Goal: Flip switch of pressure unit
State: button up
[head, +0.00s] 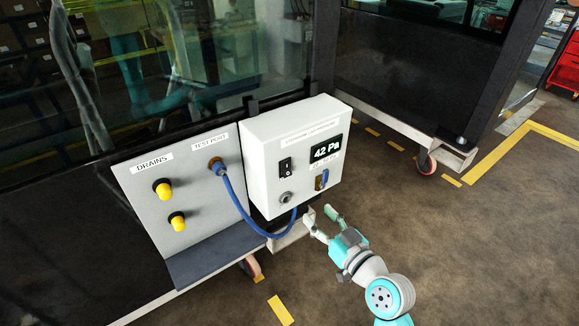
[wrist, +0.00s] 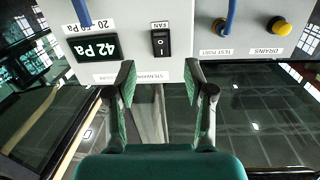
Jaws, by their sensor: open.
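The pressure unit (head: 300,145) is a white box with a display reading 42 Pa (head: 326,149). Its black rocker switch (head: 285,166) is left of the display. In the wrist view, which is upside down, the switch (wrist: 160,43) is marked FAN and shows O and I marks. My gripper (head: 320,213) is open and empty, low in front of the box in the head view. In the wrist view the two fingertips (wrist: 160,75) are spread apart below the switch in the picture, with the switch roughly centred between them. No contact with the switch is visible.
A grey panel (head: 190,220) left of the box has two yellow drain knobs (head: 163,188) and a test port (head: 216,164). A blue hose (head: 236,206) loops from the port below the box. Dark cab glass stands behind. The floor at right is open.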

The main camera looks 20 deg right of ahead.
jog(key=n+y, duration=0.2)
send_near(287, 164)
jog(key=x, duration=0.8)
jog(key=shift+a, duration=0.1)
jog(key=shift+c, duration=0.2)
